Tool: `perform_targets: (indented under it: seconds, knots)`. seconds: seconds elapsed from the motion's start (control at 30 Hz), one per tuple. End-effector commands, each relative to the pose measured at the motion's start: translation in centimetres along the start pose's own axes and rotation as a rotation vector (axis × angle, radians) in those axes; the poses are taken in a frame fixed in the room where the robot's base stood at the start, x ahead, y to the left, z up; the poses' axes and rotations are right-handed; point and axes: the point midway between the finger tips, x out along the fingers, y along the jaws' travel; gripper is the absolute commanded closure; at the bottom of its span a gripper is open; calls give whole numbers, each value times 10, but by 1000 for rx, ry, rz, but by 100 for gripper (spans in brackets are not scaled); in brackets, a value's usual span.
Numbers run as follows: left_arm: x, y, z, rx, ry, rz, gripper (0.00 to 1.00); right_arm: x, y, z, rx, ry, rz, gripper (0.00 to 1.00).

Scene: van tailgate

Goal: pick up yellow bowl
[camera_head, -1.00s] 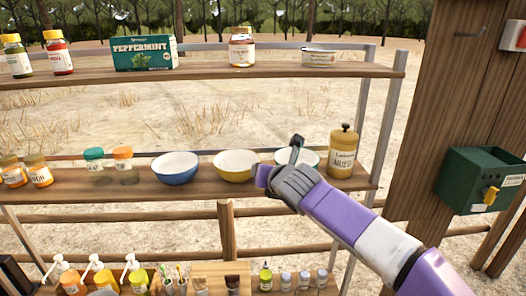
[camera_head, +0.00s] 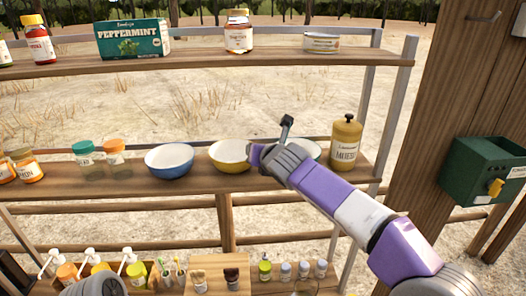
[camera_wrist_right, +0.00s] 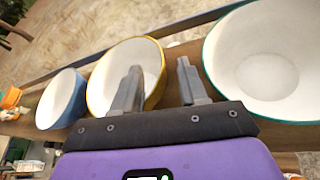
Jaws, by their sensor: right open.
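The yellow bowl (camera_head: 228,158) is white inside and stands upright on the middle shelf, between a blue bowl (camera_head: 168,172) and a green-rimmed white bowl (camera_head: 314,150). My right gripper (camera_head: 270,138) is open and empty at the yellow bowl's right side and hides part of the green-rimmed bowl. In the right wrist view, the open fingers (camera_wrist_right: 161,82) reach up with the yellow bowl (camera_wrist_right: 108,65) behind the left finger and the green-rimmed bowl (camera_wrist_right: 208,62) to the right. I cannot tell whether a finger touches the yellow bowl.
The middle shelf (camera_head: 120,183) also holds a tan bottle (camera_head: 345,143) at right and jars (camera_head: 115,157) at left. The upper shelf (camera_head: 200,57) runs above. A green box (camera_head: 475,170) hangs on the wooden wall at right. Bottles and brushes stand below.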

Motion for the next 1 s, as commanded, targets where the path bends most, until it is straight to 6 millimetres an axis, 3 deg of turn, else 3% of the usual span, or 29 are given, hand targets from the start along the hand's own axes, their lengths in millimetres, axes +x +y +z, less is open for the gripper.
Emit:
perform_targets:
  seconds: [0.23,0.6,0.67,0.9,1.0]
  knots:
    - [-7,3,0,0,0,0,57,30,0,1,0,0,1,58]
    - [-8,3,0,0,0,0,57,36,0,0,0,0,1,58]
    - [-8,3,0,0,0,0,57,36,0,0,0,0,1,64]
    - [-8,3,0,0,0,0,57,36,0,0,0,0,1,100]
    - [-8,3,0,0,0,0,57,36,0,0,0,0,1,100]
